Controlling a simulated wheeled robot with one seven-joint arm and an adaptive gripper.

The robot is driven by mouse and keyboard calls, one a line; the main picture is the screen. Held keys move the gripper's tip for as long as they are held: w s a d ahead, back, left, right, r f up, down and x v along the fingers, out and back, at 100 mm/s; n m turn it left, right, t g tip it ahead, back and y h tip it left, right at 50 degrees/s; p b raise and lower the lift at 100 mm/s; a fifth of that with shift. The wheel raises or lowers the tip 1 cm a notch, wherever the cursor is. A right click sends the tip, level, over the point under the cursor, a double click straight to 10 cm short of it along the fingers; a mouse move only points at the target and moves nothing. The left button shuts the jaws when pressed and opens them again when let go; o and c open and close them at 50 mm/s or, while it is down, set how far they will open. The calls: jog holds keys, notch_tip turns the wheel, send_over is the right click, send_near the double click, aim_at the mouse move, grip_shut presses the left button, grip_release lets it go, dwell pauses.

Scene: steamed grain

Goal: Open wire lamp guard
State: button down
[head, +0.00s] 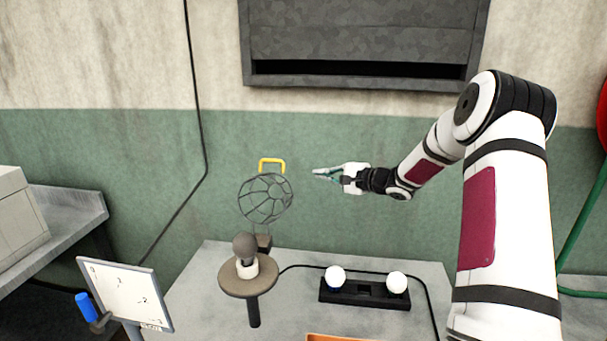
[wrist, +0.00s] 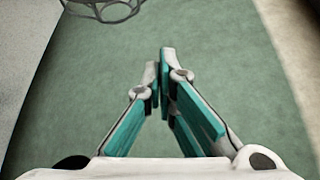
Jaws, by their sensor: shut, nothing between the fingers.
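The wire lamp guard (head: 265,198) is a dark wire cage with a yellow handle (head: 272,161) at its top. It stands raised and tilted back above the lamp, on a thin stem behind it. The grey bulb (head: 245,247) sits uncovered in a white socket on a round brown stand (head: 237,285). My gripper (head: 317,172) is to the right of the cage, apart from it, pointing left. In the wrist view my gripper's fingertips (wrist: 160,68) are together with nothing between them. Part of the wire cage (wrist: 103,10) shows at the top left there.
A black holder (head: 365,293) with two white bulbs (head: 335,278) (head: 397,282) stands on the grey table (head: 205,290). A white board (head: 125,297) with a blue-handled item (head: 86,306) is at the lower left. An orange edge (head: 340,338) shows at the bottom. A dark cable runs over the table.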

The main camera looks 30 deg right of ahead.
aim_at(281, 163)
jog(key=w+a+p, duration=0.2)
jog(key=w+a, duration=0.3)
jog(key=a, duration=0.1)
jog(key=shift+w+a, duration=0.4)
dwell(0.3)
jog(key=shift+n+t, duration=0.3)
jog(key=shift+n, duration=0.2)
jog(key=s+a+r+p, duration=0.1)
jog(key=s+r+p, duration=0.1)
jog(key=r, duration=0.1)
jog(key=shift+s+a, duration=0.3)
jog(key=shift+a, duration=0.1)
jog(key=shift+s+a+r+p, duration=0.2)
jog(key=shift+s+r+p, duration=0.05)
jog(key=shift+r+p, duration=0.05)
